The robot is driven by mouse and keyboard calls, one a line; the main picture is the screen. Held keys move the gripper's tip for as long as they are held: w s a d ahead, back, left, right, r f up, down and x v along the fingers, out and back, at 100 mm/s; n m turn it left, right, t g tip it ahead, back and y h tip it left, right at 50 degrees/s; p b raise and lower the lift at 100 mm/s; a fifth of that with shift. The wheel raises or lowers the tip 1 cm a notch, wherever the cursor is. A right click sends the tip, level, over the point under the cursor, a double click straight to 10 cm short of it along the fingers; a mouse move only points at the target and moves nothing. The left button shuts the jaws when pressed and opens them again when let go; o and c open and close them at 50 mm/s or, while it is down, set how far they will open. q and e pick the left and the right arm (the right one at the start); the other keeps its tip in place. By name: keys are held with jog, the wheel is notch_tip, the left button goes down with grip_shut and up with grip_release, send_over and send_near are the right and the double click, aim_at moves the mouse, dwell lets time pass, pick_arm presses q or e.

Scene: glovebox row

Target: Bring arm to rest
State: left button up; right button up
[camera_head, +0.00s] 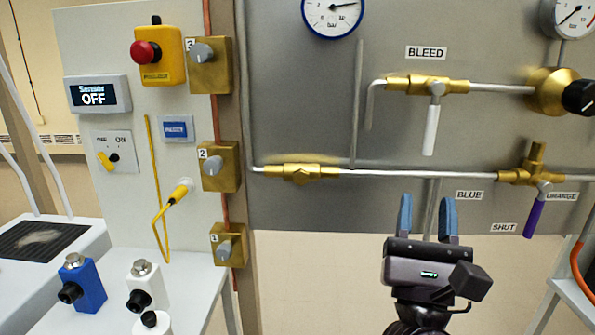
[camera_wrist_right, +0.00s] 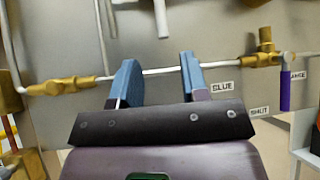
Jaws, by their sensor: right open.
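My right gripper (camera_head: 427,218) is raised in front of the grey pipe panel (camera_head: 300,110), at the lower right of the head view. Its two blue fingers stand upright and apart, with nothing between them. The right wrist view also shows the open fingers (camera_wrist_right: 157,85), with the panel and a horizontal pipe (camera_wrist_right: 160,70) behind them. The gripper seems clear of the panel, though the exact gap cannot be told. My left gripper is in neither view.
A valve with a purple handle (camera_head: 535,218) is right of the gripper, and a white bleed handle (camera_head: 431,130) hangs above it. A control board (camera_head: 90,40) with a red button (camera_head: 145,53) is at left. Blue (camera_head: 88,288) and white (camera_head: 146,290) sensor units stand below it.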

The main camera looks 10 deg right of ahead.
jog(key=s+a+f+n+g+y+p, duration=0.1)
jog(key=s+f+n+g+y+p, duration=0.1)
jog(key=f+n+y, duration=0.9)
jog(key=s+a+f+n+g+y+p, duration=0.1)
jog(key=f+n+g+y+p, duration=0.15)
jog(key=f+n, duration=1)
pick_arm(q)
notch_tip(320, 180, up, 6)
jog(key=p, duration=0.3)
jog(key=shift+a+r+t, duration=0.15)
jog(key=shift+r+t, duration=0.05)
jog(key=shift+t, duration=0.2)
pick_arm(e)
jog(key=s+d+f+n+g+h, duration=0.1)
jog(key=s+d+f+n+g, duration=0.2)
jog(key=s+f+n, duration=0.5)
jog(key=s+d+f+n+g+h, duration=0.1)
jog(key=s+d+f+n+g, duration=0.2)
jog(key=s+f+n+g, duration=0.3)
jog(key=s+f+n, duration=0.2)
jog(key=s+n, duration=0.1)
jog(key=n, duration=0.1)
jog(key=shift+s+d+n, duration=0.2)
jog(key=shift+d+n, duration=0.05)
jog(key=shift+n, duration=0.1)
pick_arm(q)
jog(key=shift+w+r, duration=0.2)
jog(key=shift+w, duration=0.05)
